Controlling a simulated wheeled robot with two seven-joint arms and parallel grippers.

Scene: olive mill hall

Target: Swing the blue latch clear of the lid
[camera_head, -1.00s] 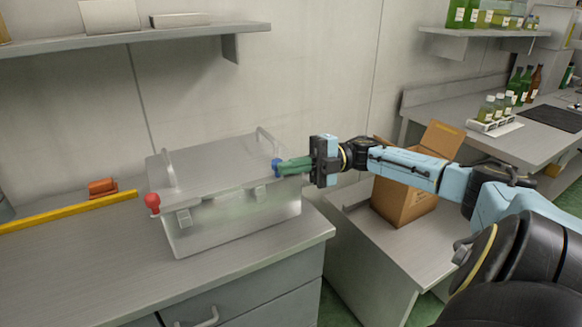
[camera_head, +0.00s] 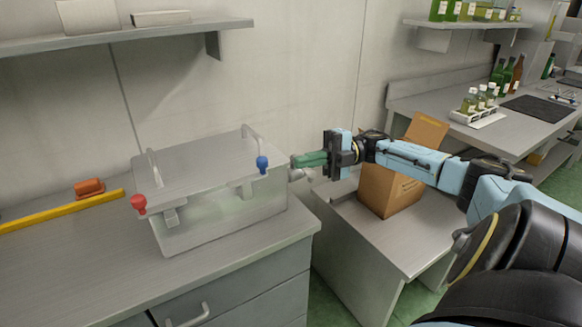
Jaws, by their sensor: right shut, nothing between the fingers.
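A clear box (camera_head: 205,222) with a grey lid (camera_head: 200,163) stands on the grey bench. The blue latch (camera_head: 262,163) is at the lid's right end, near the front corner, with its knob up. I cannot tell whether it still overlaps the lid's edge. A red latch (camera_head: 138,203) sits at the lid's left front corner. My right gripper (camera_head: 294,161), with green fingers, is shut and empty. It is just right of the blue latch, with a small gap between them in the picture. My left gripper is not in view.
The lid has two raised handles, one at each end. A yellow bar (camera_head: 60,211) and an orange block (camera_head: 89,187) lie left of the box. An open cardboard box (camera_head: 390,190) stands on a lower bench behind my right arm. The bench front is clear.

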